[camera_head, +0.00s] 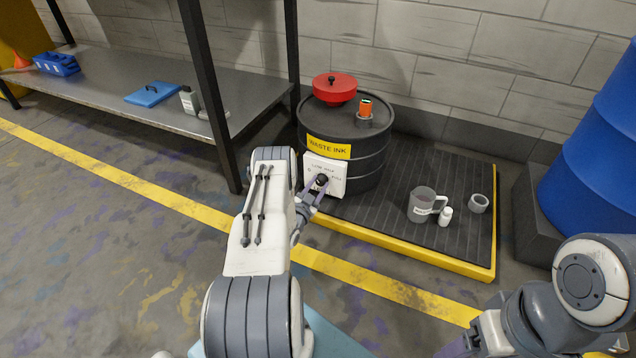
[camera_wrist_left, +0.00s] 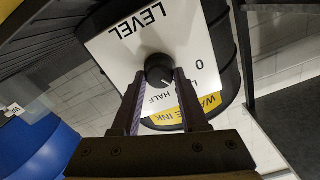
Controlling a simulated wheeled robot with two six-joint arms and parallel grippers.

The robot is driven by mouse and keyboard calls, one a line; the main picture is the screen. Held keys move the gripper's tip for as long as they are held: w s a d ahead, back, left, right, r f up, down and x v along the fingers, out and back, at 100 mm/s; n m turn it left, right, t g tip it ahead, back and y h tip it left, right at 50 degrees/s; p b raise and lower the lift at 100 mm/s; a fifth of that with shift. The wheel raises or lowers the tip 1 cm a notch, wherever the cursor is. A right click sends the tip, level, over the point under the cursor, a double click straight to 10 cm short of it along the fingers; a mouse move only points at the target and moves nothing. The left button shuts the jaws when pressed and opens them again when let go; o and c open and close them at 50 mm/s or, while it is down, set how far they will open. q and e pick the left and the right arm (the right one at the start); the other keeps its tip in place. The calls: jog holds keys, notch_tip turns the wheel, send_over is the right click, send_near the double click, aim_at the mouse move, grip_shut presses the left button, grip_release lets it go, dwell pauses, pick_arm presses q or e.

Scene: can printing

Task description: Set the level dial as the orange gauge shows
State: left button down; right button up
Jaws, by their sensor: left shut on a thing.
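The level dial's dark knob (camera_head: 321,180) sits on a white panel (camera_head: 338,184) on the front of the black waste ink drum (camera_head: 371,160). My left gripper (camera_head: 317,187) is shut on the knob; in the left wrist view, its fingers (camera_wrist_left: 160,84) stand either side of the knob (camera_wrist_left: 158,67). The panel (camera_wrist_left: 122,52) reads LEVEL, 0 and HALF; other marks are partly hidden by the fingers. A short white line on the knob points towards the HALF side. The orange gauge (camera_head: 365,108) stands on the drum's top; its reading is too small to tell.
A red lid-like piece (camera_head: 335,88) sits on the drum. A grey jug (camera_head: 423,206), a small white bottle (camera_head: 445,216) and a tape-like ring (camera_head: 479,203) stand on the yellow-edged black platform (camera_head: 465,258). A metal shelf (camera_head: 105,83) is at left, a blue drum (camera_head: 597,150) at right.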

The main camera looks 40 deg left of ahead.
pick_arm(q)
jog(key=shift+s+m+p, duration=0.1)
jog(key=shift+m+p, duration=0.2)
jog(key=shift+m, duration=0.5)
jog(key=shift+f, duration=0.1)
jog(key=shift+c, duration=2.2)
grip_release()
jog(key=p+v, duration=0.5)
jog(key=v, duration=0.5)
jog(key=shift+s+p, duration=0.25)
jog(key=shift+p, duration=0.1)
